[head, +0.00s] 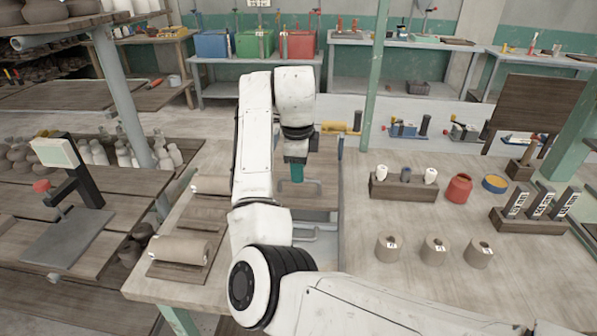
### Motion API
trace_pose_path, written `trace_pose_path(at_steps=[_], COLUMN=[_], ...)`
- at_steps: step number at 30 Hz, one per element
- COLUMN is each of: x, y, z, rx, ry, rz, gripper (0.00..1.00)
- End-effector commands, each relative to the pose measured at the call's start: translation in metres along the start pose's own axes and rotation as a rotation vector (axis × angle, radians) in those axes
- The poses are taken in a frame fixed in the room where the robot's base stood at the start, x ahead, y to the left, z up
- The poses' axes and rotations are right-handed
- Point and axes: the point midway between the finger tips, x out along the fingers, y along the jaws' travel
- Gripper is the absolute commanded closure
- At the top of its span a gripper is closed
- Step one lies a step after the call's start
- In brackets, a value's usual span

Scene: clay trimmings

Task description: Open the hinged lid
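A flat brown wooden panel (322,168), which looks like the hinged lid, is set beside the pale worktop behind my arm. It looks flat and closed, but its hinge cannot be made out. A grey bar handle (312,186) lies on its near part. My gripper (297,180) points down over the panel, with its teal end right at the handle. I cannot tell whether it touches the handle or whether its fingers are open. My white arm hides the panel's left side.
A second grey handle (303,236) sits nearer me, below the panel. Clay rolls on boards (180,249) lie left. On the right worktop are a wooden holder (403,189), a red jar (458,188) and grey clay cylinders (434,250). A green post (377,75) stands behind.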

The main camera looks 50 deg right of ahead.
Motion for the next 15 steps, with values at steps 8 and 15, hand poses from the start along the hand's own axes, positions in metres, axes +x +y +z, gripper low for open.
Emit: trace_pose_path(at_steps=[8, 15], x=[0.021, 0.022], y=[0.0, 0.0], z=[0.0, 0.0], rx=[-0.001, 0.0], ry=[0.0, 0.0], rz=[-0.001, -0.001], gripper=[0.62, 0.62])
